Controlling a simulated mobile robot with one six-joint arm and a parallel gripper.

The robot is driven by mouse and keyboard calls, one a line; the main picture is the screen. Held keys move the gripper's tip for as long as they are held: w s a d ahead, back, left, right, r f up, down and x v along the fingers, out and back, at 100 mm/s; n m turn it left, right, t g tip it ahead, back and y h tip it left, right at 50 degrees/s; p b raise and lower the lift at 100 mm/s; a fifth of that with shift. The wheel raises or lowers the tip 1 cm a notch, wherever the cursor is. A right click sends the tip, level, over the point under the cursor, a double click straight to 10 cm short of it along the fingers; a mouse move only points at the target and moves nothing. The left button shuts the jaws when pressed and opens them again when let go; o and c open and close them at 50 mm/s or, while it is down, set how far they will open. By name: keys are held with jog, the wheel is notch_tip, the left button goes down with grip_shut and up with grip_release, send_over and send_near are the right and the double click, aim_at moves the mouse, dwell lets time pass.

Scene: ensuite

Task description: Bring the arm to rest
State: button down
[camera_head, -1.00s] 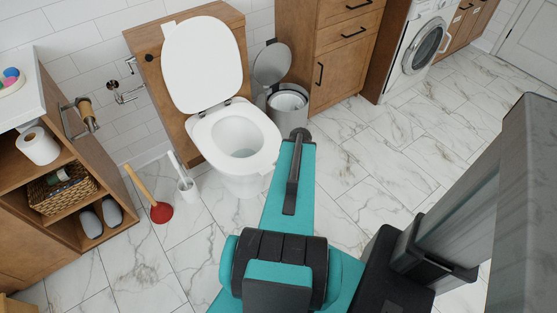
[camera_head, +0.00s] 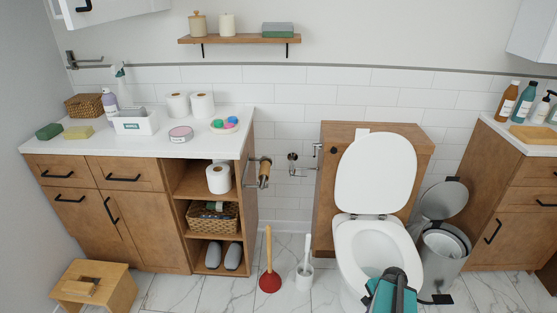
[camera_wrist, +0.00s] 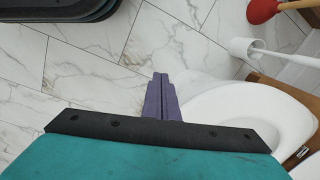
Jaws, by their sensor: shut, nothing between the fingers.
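My gripper (camera_wrist: 160,79) shows in the wrist view with its two narrow fingers together and nothing between them. The floor lies beyond its tips, and the white toilet bowl (camera_wrist: 245,116) is close on the right of the picture. I cannot tell the exact gap to the bowl. In the head view a teal part of my arm (camera_head: 392,296) shows at the bottom edge, overlapping the front of the toilet (camera_head: 376,248). The rest of the arm is out of that picture.
The toilet lid is up. A red plunger (camera_head: 270,280) and a toilet brush (camera_head: 305,276) stand left of the toilet. A grey bin (camera_head: 442,255) with its lid open stands right. Wooden cabinets (camera_head: 130,222) line the left. Marble floor shows in front.

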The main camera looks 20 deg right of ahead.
jog(key=w+a+f+n+g+y+p, duration=0.1)
jog(key=w+a+f+n, duration=0.15)
jog(key=a, duration=0.75)
jog(key=w+a+f+n+g, duration=0.15)
jog(key=a+n, duration=0.25)
jog(key=a, duration=0.6)
jog(key=s+a+f+n+g+h+p, duration=0.1)
jog(key=s+a+f+n+g, duration=0.2)
jog(key=s+a+n, duration=0.8)
jog(key=shift+a+n+g, duration=0.55)
jog(key=shift+a+n, duration=0.2)
jog(key=shift+a, duration=0.7)
